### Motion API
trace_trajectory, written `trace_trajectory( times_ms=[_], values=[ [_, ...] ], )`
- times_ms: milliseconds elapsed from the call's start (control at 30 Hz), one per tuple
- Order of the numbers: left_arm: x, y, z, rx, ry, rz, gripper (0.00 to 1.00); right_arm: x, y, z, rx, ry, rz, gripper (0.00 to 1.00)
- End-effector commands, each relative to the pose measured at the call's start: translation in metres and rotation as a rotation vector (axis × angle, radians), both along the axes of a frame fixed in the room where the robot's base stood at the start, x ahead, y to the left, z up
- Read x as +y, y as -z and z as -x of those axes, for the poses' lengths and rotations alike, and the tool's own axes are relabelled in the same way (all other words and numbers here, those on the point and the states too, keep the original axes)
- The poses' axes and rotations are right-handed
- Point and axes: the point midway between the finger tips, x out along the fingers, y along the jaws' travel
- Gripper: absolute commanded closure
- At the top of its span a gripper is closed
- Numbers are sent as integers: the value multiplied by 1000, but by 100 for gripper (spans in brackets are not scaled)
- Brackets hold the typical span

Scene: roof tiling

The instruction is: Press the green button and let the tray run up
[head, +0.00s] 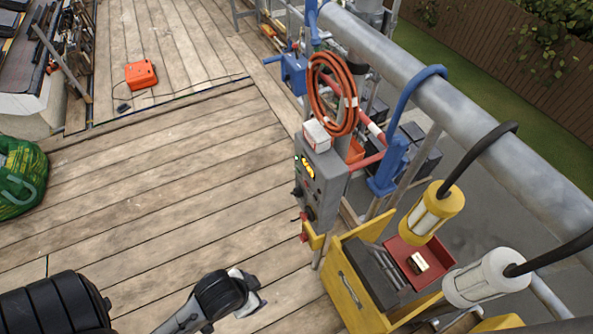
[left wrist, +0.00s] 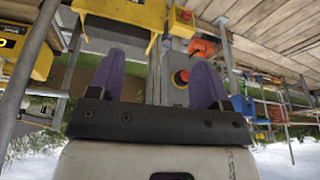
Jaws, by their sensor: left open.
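A grey control box (head: 321,180) with a lit yellow display and several dark knobs hangs on the scaffold rail. My right gripper is not in view.
Yellow (head: 432,212) and white (head: 487,278) lamps hang by the carrier. A coiled orange hose (head: 333,95) and a thick grey rail (head: 450,105) are behind. A green bag (head: 20,178) and orange case (head: 141,74) lie left. The middle planks are clear.

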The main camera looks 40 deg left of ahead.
Motion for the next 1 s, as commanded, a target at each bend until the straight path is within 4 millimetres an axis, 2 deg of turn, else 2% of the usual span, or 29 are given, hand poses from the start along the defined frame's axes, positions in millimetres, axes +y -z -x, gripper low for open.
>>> trace_trajectory(
  times_ms=[67, 733, 1000],
  values=[
    [0, 0, 0, 0, 0, 0, 36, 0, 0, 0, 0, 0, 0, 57],
    [0, 0, 0, 0, 0, 0, 100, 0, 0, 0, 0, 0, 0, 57],
    [0, 0, 0, 0, 0, 0, 100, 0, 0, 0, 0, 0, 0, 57]
  ],
)
